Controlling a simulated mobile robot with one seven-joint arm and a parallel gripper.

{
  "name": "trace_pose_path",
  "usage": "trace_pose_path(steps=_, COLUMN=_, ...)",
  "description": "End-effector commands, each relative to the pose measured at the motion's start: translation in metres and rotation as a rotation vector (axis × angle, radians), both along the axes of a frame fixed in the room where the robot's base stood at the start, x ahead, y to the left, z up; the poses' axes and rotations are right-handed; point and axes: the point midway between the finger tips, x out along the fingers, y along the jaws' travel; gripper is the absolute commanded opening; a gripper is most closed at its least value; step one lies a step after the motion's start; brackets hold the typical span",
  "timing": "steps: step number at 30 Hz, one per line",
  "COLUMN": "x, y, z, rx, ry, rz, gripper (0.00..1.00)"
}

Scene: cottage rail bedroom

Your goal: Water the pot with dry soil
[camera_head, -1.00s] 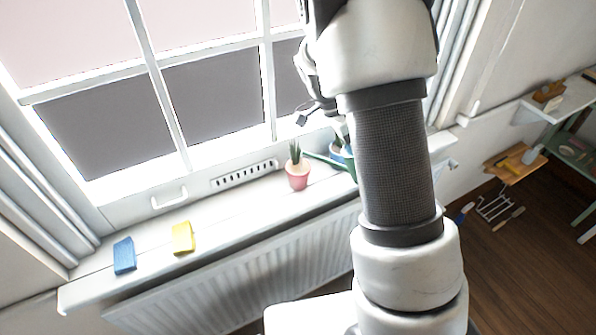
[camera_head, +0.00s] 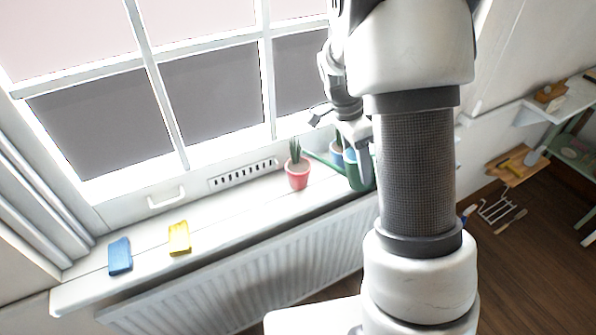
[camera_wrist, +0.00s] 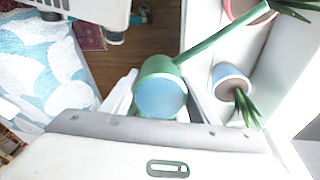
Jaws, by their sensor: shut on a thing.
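A green watering can (camera_head: 353,177) is at the sill's right part, partly hidden by my arm. My gripper (camera_wrist: 163,98) is shut on it, one finger on each side of its body. In the wrist view, the can (camera_wrist: 154,66) shows a pale blue inside, and its long spout reaches toward a pinkish-red pot. That pot (camera_head: 298,181) stands upright on the sill with a spiky plant and pale soil. A blue pot (camera_wrist: 222,72) with brownish soil and a spiky plant stands beside the can; it is partly hidden in the head view (camera_head: 336,152).
A blue sponge (camera_head: 120,256) and a yellow sponge (camera_head: 179,238) lie on the white windowsill (camera_head: 225,222). A radiator (camera_head: 240,270) is below it. Garden tools (camera_head: 497,211) and a wooden shelf (camera_head: 516,165) are at the right. The sill between sponges and red pot is clear.

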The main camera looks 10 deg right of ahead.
Motion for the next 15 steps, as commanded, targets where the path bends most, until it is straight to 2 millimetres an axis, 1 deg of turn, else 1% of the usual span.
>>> trace_pose_path(steps=10, x=0.001, y=0.001, z=-0.02, rx=0.108, ry=-0.054, rz=-0.005, gripper=0.19)
trace_pose_path(steps=15, x=0.001, y=0.001, z=-0.024, rx=0.148, ry=-0.075, rz=-0.002, gripper=0.19)
